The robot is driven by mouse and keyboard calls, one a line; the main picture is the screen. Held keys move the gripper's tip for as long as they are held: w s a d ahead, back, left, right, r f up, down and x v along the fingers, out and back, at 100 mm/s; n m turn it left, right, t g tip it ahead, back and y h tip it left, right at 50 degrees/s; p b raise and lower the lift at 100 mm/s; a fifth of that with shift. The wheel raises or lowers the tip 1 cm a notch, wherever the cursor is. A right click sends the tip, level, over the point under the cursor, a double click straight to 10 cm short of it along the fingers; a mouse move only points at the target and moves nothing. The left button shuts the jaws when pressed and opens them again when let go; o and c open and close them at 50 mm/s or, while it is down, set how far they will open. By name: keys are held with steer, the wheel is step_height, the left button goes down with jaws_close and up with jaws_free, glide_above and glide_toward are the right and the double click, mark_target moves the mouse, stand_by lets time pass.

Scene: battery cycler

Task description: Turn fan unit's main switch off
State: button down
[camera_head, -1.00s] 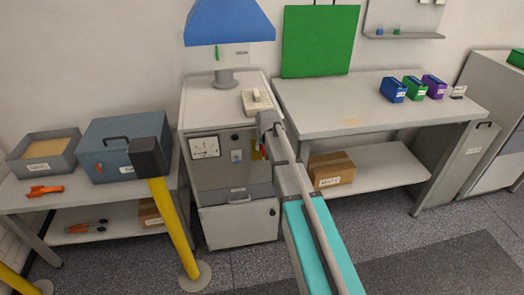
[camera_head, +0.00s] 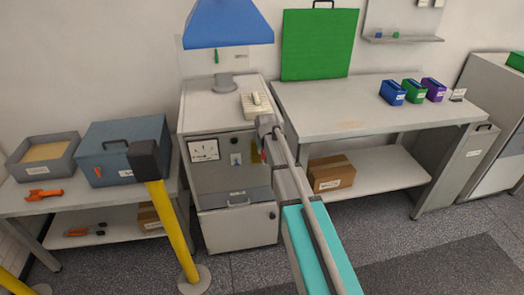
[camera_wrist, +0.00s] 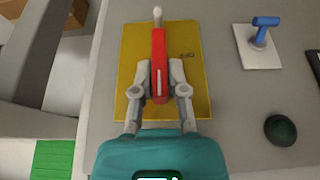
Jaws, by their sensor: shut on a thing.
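In the head view my gripper (camera_head: 267,128) is at the cabinet's front right, and the arm and gripper hide most of the switch.
A yellow post (camera_head: 173,225) with a dark top stands left of the cabinet. A workbench (camera_head: 372,105) stands to its right.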

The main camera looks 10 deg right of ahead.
steer(key=shift+a+h, duration=0.15)
steer(key=shift+h, duration=0.15)
steer(key=n+h+b, duration=0.1)
steer(key=h+b, duration=0.4)
steer(key=b, duration=0.1)
steer(key=a+f+n+t+h+b, duration=0.1)
steer(key=n+h+b, duration=0.1)
steer(key=h+b, duration=0.3)
steer(key=f+n+t+h+b, duration=0.1)
steer(key=h+b, duration=0.4)
steer(key=b, duration=0.2)
steer(key=shift+s+a+h+b, duration=0.1)
steer(key=shift+a+h+b, duration=0.05)
steer(key=shift+h+b, duration=0.25)
steer(key=shift+r+n, duration=0.15)
steer(key=shift+n, duration=0.15)
steer(key=c, duration=0.7)
jaws_free()
steer(key=shift+t, duration=0.4)
steer(key=shift+o, duration=0.2)
steer(key=shift+a, duration=0.1)
steer(key=v, duration=1.2)
